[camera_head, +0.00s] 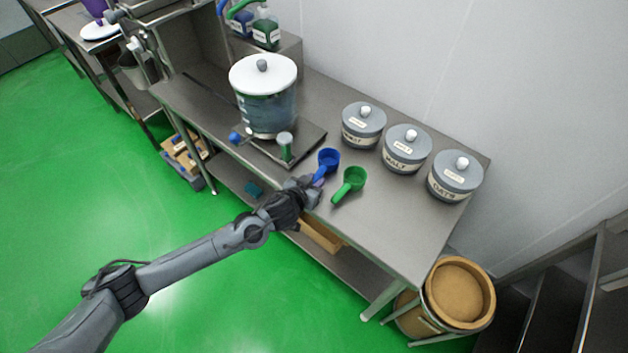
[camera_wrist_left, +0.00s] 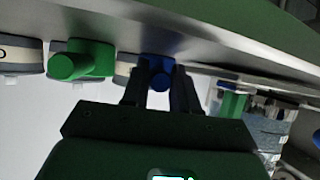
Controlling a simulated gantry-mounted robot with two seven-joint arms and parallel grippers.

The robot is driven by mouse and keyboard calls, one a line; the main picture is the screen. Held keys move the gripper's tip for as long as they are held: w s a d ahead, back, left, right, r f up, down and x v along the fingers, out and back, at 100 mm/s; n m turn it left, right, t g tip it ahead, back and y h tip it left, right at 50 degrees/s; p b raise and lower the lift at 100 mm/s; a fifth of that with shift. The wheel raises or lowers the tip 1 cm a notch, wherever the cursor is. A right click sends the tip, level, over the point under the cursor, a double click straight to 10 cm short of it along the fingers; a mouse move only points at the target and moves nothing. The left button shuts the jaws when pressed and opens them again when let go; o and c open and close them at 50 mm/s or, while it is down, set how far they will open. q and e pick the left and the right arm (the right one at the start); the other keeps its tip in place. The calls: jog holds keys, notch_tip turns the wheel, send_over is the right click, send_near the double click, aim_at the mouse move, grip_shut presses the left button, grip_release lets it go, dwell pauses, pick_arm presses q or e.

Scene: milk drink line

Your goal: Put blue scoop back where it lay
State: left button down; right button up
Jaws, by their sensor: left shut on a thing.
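The blue scoop (camera_head: 328,160) is on or just above the steel table, left of the green scoop (camera_head: 349,183); I cannot tell whether it touches the top. My left gripper (camera_head: 314,186) is at the table's front edge, shut on the blue scoop's handle. In the left wrist view the blue scoop (camera_wrist_left: 158,70) sits between the two fingers (camera_wrist_left: 160,92), and the green scoop (camera_wrist_left: 85,62) is off to the left, apart from them. My right gripper is not in view.
The steel table (camera_head: 390,225) has free room right of the green scoop. Three lidded grey jars (camera_head: 405,150) stand along the back. A large white-lidded clear container (camera_head: 265,98) stands on a dark tray (camera_head: 312,140) to the left. A round brown-topped bin (camera_head: 460,290) stands by the right end.

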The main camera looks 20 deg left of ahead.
pick_arm(q)
jog(key=c, duration=0.8)
grip_release()
jog(key=shift+o, duration=0.5)
jog(key=o, duration=0.4)
jog(key=shift+r, duration=0.15)
jog(key=shift+r+p, duration=0.45)
jog(key=shift+p, duration=0.35)
jog(key=shift+s+r, duration=0.1)
